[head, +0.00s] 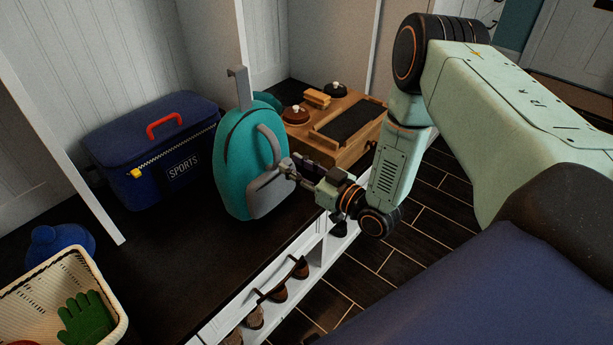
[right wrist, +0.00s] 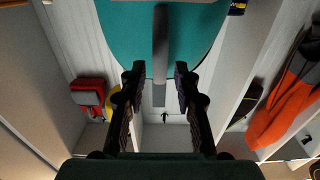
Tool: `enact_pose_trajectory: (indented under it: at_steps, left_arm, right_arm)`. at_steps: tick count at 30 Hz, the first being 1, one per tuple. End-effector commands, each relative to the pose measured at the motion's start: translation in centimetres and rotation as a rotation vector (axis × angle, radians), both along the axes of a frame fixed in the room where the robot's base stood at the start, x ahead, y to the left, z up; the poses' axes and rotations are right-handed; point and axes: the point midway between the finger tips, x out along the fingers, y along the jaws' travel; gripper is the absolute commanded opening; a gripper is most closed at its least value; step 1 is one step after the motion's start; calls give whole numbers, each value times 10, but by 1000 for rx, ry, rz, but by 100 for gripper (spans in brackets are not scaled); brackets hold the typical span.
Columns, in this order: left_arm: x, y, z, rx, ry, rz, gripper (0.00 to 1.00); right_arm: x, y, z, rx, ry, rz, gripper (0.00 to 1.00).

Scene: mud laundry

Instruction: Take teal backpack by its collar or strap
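The teal backpack (head: 238,158) stands upright on the dark bench, with a grey pocket (head: 265,195), a curved grey strap (head: 270,143) and a grey upright piece (head: 240,88) at its top. My right gripper (head: 291,168) is at its right side, close to the strap and pocket. In the right wrist view the teal body (right wrist: 120,30) fills the top, and a grey strap (right wrist: 160,45) runs down between the two spread fingers (right wrist: 159,73). The fingers are apart, with gaps beside the strap. Whether they touch the backpack cannot be told. My left gripper is not in view.
A blue sports bag (head: 150,145) stands left of the backpack. A white basket (head: 110,300) with a green glove is front left. Shoes (head: 278,290) sit in a lower shelf.

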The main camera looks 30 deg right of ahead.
Motion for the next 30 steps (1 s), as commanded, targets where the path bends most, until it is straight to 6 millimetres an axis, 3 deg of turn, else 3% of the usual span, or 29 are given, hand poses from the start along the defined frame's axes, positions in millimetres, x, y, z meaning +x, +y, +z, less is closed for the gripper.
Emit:
enact_pose_trajectory:
  at_steps: [15, 29, 30]
  left_arm:
    - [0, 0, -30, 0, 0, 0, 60]
    - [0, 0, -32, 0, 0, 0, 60]
    - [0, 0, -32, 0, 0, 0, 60]
  right_arm:
    - [57, 19, -1, -2, -2, 2, 31]
    - [65, 20, 1, -1, 0, 0, 31]
    - [65, 20, 1, -1, 0, 0, 28]
